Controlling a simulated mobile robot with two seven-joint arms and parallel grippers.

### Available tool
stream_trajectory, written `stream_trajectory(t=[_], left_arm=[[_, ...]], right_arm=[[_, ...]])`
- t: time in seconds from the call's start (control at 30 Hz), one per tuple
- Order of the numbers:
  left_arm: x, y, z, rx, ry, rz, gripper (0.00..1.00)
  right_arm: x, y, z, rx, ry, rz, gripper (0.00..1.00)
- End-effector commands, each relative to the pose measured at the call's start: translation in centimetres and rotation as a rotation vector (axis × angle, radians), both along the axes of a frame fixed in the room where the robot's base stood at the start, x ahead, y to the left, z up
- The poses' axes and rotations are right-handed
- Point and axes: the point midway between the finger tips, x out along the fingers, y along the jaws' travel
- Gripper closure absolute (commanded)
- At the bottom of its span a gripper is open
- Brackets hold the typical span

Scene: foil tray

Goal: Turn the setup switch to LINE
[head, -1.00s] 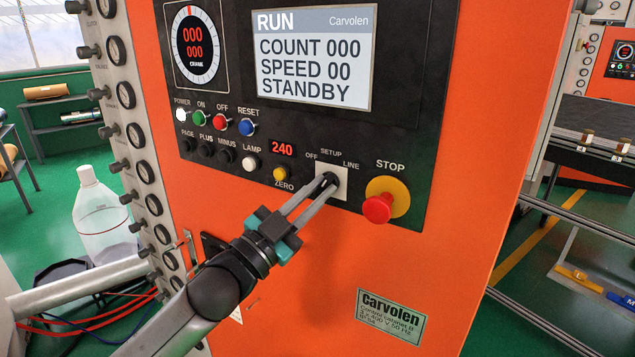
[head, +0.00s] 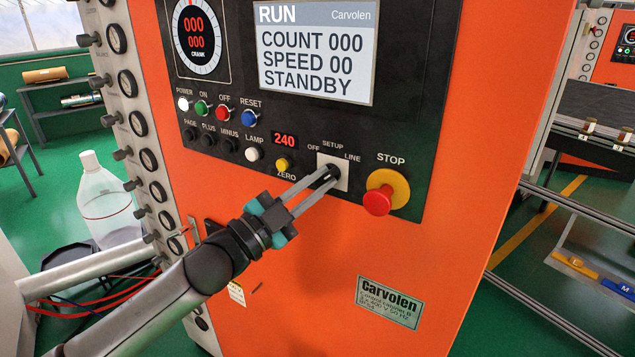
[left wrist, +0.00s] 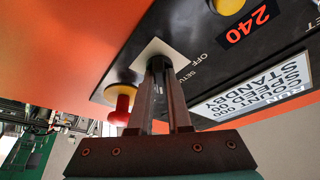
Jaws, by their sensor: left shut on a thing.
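The setup switch (head: 333,171) is a black knob on a white square plate, with OFF, SETUP and LINE printed around its top. My left gripper (head: 328,176) reaches in from the lower left, its two long grey fingers shut on the knob. In the left wrist view the fingertips (left wrist: 159,66) meet at the switch plate (left wrist: 165,49) and cover most of the knob. Which label the knob points to is hidden by the fingers. The screen (head: 315,50) reads RUN, COUNT 000, SPEED 00, STANDBY. My right gripper does not show.
The red STOP button (head: 377,201) on its yellow base sits just right of the switch. The yellow ZERO button (head: 282,165) and white LAMP button (head: 252,154) are to its left.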

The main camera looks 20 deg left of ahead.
Motion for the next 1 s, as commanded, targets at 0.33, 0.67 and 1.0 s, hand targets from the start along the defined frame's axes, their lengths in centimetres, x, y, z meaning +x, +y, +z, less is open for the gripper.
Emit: stream_trajectory(t=[0.33,0.67,1.0], left_arm=[[0.0,0.0,0.2,0.001,-0.004,0.001,0.55],[-0.2,0.1,-0.1,-0.001,-0.001,0.001,0.54],[-3.2,1.9,-1.3,-0.001,0.001,0.0,0.54]], right_arm=[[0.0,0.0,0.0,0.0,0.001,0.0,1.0],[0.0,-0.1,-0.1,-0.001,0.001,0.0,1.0],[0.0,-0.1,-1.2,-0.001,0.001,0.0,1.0]])
